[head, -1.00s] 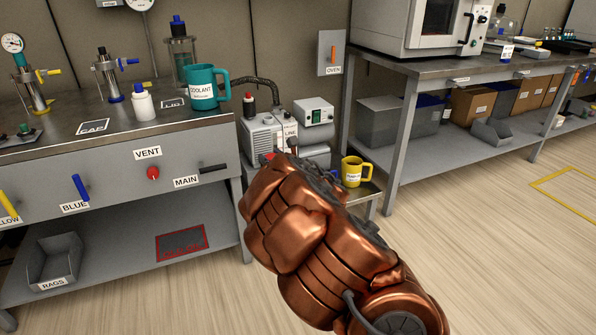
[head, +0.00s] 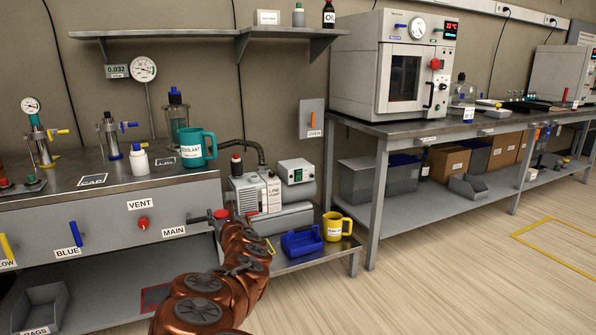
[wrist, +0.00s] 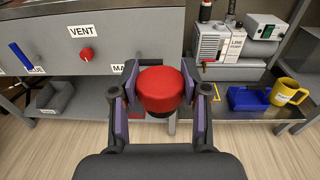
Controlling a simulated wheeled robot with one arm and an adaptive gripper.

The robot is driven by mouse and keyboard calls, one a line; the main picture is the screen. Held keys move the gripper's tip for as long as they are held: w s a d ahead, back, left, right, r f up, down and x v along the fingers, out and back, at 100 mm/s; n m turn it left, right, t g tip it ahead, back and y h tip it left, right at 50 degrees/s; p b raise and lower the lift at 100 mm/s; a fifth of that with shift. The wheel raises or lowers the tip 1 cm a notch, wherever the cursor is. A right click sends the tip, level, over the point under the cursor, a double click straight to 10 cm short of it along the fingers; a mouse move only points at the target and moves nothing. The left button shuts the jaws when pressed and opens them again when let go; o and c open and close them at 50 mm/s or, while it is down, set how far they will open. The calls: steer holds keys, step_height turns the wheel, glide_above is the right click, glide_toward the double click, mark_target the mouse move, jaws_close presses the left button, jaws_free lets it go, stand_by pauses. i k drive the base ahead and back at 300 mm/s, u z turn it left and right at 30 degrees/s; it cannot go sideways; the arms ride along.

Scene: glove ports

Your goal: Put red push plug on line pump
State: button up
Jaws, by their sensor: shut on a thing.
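The red push plug (wrist: 163,90) is a round red cap with a dark lower part, held between the two fingers of my gripper (wrist: 161,92) in the wrist view. In the head view the plug's red top (head: 221,214) shows just left of the pump, at my gripper. The line pump (head: 268,190) is a light grey box with a "LINE PUMP" label, on the low shelf right of the bench. It also shows in the wrist view (wrist: 210,42), beyond and right of the plug, apart from it. My arm hides part of the pump's lower front.
A blue bin (head: 302,242) and a yellow mug (head: 337,226) stand on the low shelf in front of the pump. The bench (head: 100,180) with its red vent knob (head: 143,224) is at left. The oven table (head: 365,128) is at right. Floor at right is clear.

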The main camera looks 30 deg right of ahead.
mark_target(297, 165)
steer(key=z, duration=0.95)
steer(key=i, duration=1.4)
steer(key=u, duration=0.1)
